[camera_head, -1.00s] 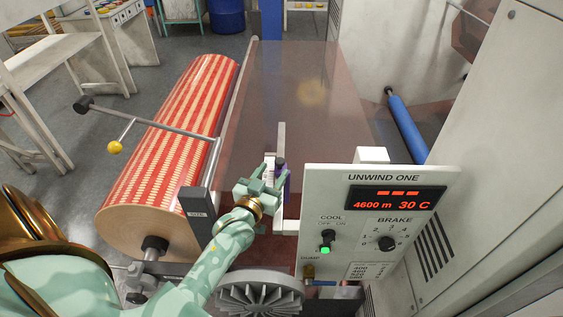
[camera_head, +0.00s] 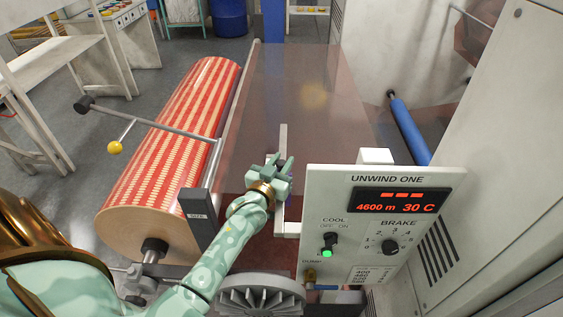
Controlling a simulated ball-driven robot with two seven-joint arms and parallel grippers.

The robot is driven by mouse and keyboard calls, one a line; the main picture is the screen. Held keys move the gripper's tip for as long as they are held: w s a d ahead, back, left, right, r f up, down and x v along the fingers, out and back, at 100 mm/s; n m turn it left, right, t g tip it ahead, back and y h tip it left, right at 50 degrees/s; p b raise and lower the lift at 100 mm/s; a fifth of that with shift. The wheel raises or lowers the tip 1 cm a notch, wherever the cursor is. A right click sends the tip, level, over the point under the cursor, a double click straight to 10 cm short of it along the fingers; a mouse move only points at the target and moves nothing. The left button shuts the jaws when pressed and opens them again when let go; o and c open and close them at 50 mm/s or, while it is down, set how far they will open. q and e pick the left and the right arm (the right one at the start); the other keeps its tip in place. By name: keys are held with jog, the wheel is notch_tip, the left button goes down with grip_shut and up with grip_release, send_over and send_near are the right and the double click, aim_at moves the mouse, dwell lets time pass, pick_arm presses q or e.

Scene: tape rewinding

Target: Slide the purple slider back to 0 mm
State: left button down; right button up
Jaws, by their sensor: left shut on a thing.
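My left gripper (camera_head: 277,164) is at the upright pale rail (camera_head: 283,138) to the left of the control panel. It is shut on the purple slider (camera_head: 289,190), of which only a small dark purple bit shows behind the fingers. The scale marks on the rail are hidden by the gripper or too small to read. My right gripper is not in view.
The white panel (camera_head: 344,238), marked UNWIND ONE, stands close to the right of the gripper. A red striped roll (camera_head: 165,150) lies at the left, with a yellow-knobbed lever (camera_head: 115,147) above it.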

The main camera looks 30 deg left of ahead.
pick_arm(q)
jog(key=s+d+p, duration=0.1)
jog(key=s, duration=0.1)
jog(key=s+d+p, duration=0.1)
jog(key=shift+s+d+r, duration=0.15)
jog(key=shift+s, duration=0.2)
jog(key=shift+s+d+p, duration=0.15)
jog(key=shift+s+p, duration=0.1)
jog(key=shift+p, duration=0.05)
jog(key=shift+f, duration=0.2)
jog(key=c, duration=1.2)
grip_release()
jog(key=shift+o, duration=0.2)
jog(key=s+d+p, duration=0.1)
jog(key=s+d, duration=0.1)
jog(key=s, duration=1.4)
jog(key=shift+d+p, duration=0.25)
jog(key=shift+p, duration=0.1)
